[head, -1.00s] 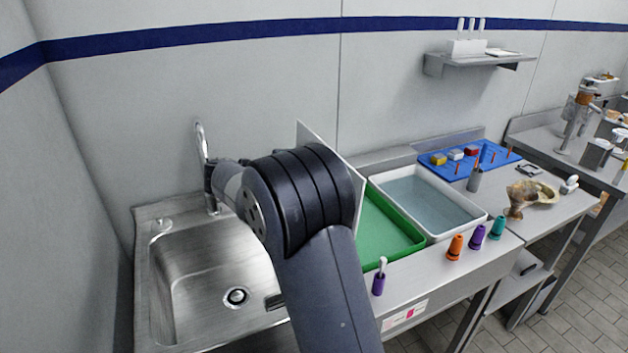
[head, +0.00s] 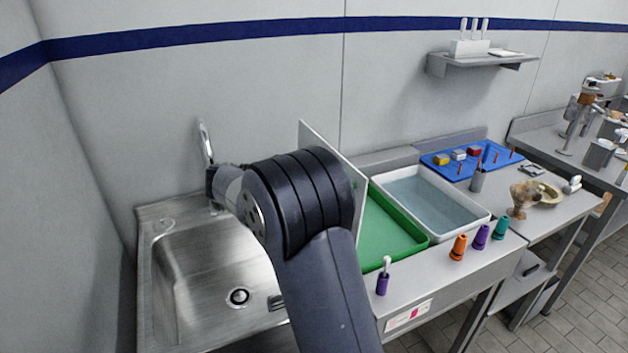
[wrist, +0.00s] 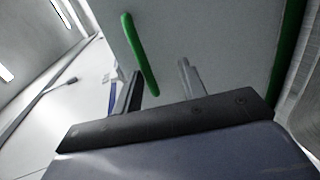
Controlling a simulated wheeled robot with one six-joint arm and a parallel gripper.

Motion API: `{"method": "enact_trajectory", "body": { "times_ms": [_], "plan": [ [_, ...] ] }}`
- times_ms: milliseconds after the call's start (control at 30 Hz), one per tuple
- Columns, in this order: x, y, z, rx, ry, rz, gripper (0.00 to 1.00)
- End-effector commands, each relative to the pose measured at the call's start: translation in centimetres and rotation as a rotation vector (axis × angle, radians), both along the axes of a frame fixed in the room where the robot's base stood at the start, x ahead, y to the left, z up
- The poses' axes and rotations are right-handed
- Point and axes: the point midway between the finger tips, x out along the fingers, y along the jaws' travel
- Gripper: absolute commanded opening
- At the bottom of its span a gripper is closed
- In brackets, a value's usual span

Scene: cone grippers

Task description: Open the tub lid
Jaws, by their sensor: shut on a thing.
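The green tub (head: 402,257) is set in the counter right of the sink, and its green inside shows. Its pale grey lid (head: 309,136) stands up steeply on the tub's left side, partly hidden behind my arm. In the wrist view the lid (wrist: 215,35) fills the upper middle, with a green bar handle (wrist: 137,48) on its face. My gripper (wrist: 160,82) is at the lower end of this handle and shut on it; the exact contact is hard to see. In the head view my arm hides the gripper.
A sink (head: 200,260) with a tap lies left. A white tub of water (head: 488,216) sits right of the green one. A purple brush-like tool (head: 382,280) and cones, orange (head: 458,248), purple (head: 481,237) and teal (head: 501,228), stand along the front edge.

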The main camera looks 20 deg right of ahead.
Motion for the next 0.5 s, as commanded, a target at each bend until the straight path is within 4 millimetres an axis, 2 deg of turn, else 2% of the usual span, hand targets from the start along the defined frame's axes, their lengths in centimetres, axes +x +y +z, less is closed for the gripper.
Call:
{"method": "enact_trajectory", "body": {
  "times_ms": [300, 367, 500],
  "plan": [
    [-0.1, 0.2, -0.1, 0.005, 0.004, -0.002, 0.33],
    [-0.1, 0.7, 0.0, 0.005, 0.004, -0.002, 0.33],
    [0.0, 2.8, 0.5, 0.004, 0.001, 0.001, 0.33]
  ]
}}
